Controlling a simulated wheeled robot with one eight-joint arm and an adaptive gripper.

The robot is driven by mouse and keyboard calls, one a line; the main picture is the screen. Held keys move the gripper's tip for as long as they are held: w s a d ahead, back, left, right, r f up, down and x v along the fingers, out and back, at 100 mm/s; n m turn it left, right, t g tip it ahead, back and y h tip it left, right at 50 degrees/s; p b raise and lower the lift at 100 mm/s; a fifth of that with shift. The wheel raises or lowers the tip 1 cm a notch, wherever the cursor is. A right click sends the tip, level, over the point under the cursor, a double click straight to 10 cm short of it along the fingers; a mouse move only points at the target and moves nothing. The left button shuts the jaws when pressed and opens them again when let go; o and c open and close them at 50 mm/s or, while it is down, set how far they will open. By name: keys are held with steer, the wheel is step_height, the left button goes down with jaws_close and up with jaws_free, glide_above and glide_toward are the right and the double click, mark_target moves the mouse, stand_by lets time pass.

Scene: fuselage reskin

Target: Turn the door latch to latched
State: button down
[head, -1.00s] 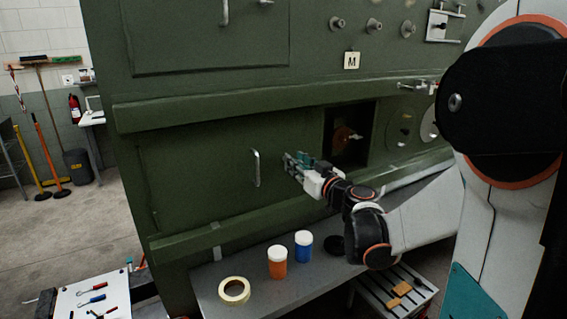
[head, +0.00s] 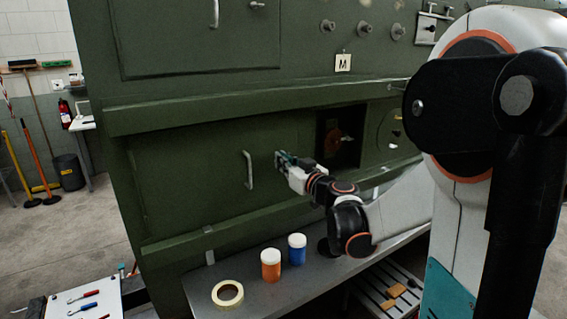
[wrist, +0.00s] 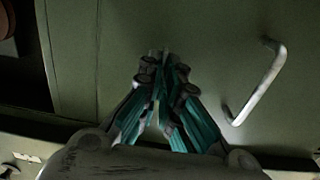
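The green lower door (head: 190,190) lies flush in the green side panel. Its pale bar handle (head: 249,169) stands upright in the head view and slants at the right of the wrist view (wrist: 258,85). My gripper (head: 280,160) is at the door face just right of this handle, apart from it. In the wrist view, the teal fingers of my gripper (wrist: 164,68) come nearly together at their tips. A small pale piece, apparently the door latch (wrist: 157,54), shows at the tips. The fingers hide most of it, so its angle cannot be told.
A dark open recess (head: 341,138) with a reddish part is right of the door. Below, a grey shelf (head: 255,293) holds a tape roll (head: 228,293), an orange jar (head: 271,265) and a blue jar (head: 297,250). A ledge (head: 200,115) runs above the door.

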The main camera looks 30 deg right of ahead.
steer(key=shift+m, duration=0.3)
steer(key=shift+d+f+m+b, duration=0.15)
steer(key=shift+m, duration=2.7)
steer(key=shift+d+f+m+b, duration=0.15)
steer(key=shift+d+f+m, duration=0.05)
steer(key=shift+m, duration=2.7)
steer(key=shift+d+f+m+b, duration=0.15)
steer(key=shift+m, duration=2.7)
steer(key=c, duration=1.8)
jaws_free()
